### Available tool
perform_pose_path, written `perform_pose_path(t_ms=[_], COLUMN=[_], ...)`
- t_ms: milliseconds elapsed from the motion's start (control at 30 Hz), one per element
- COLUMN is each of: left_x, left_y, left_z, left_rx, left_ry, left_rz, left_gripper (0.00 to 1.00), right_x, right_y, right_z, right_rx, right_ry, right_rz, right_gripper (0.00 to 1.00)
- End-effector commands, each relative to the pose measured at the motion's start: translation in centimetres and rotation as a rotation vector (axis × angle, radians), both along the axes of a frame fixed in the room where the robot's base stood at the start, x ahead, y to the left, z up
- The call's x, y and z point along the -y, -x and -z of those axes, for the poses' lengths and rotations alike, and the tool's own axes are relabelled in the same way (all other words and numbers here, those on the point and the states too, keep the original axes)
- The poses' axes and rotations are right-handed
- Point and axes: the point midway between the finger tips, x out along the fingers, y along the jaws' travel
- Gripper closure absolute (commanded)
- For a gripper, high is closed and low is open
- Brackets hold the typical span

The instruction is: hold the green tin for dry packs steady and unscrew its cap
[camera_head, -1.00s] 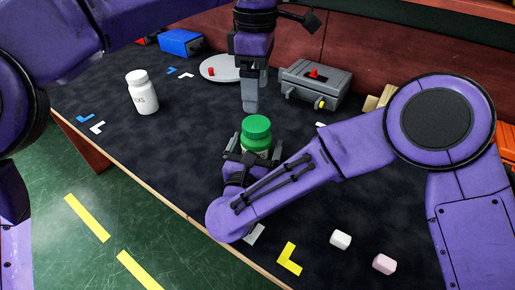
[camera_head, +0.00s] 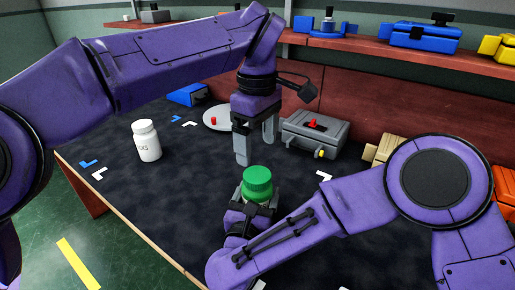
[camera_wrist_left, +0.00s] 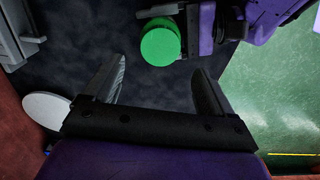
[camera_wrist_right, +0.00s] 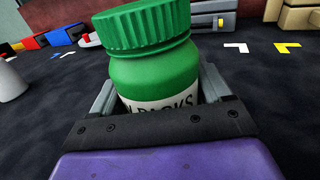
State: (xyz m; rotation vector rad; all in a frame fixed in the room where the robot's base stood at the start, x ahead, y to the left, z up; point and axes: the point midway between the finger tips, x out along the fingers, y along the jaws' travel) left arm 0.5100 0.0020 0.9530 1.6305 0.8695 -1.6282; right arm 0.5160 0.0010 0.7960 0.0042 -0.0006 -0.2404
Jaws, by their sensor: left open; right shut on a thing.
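The green tin (camera_head: 257,185) with its ribbed green cap stands upright on the dark table in the head view. In the right wrist view the tin (camera_wrist_right: 155,70) fills the space between the fingers, and its white label shows part of the word "PACKS". My right gripper (camera_head: 254,210) is shut around the tin's body. My left gripper (camera_head: 256,150) points down, open and empty, just above and behind the cap. In the left wrist view the round green cap (camera_wrist_left: 160,44) lies beyond the open fingers, apart from them.
A white jar (camera_head: 147,142) stands to the left. A round pale plate (camera_head: 217,115) with a red piece, a blue box (camera_head: 186,95) and a grey case (camera_head: 315,132) are behind. A tan block (camera_head: 384,150) is at the right. The table between the white jar and the tin is clear.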

Motion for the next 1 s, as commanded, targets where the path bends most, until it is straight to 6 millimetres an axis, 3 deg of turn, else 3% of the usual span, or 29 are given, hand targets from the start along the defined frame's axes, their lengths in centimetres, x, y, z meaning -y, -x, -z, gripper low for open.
perform_pose_path(t_ms=[400, 733, 900, 1000], left_x=[0.0, 0.0, 0.0, 0.0], left_y=[0.1, 0.0, 0.0, 0.0], left_z=[6.8, 7.4, 7.4, 7.4], left_rx=[-0.003, -0.001, -0.001, -0.001], left_ry=[-0.001, 0.0, 0.0, 0.0], left_rz=[0.0, -0.001, -0.001, -0.001], left_gripper=[0.15, 0.15, 0.7, 0.73], right_x=[0.0, 0.0, 0.0, 0.0], right_y=[0.0, 0.0, 0.0, 0.0], right_z=[0.0, 0.0, 0.0, 0.0], right_rx=[0.0, 0.0, 0.0, 0.0], right_ry=[0.0, 0.0, 0.0, 0.0], right_rz=[0.0, 0.0, 0.0, 0.0], right_gripper=[1.0, 1.0, 1.0, 1.0])
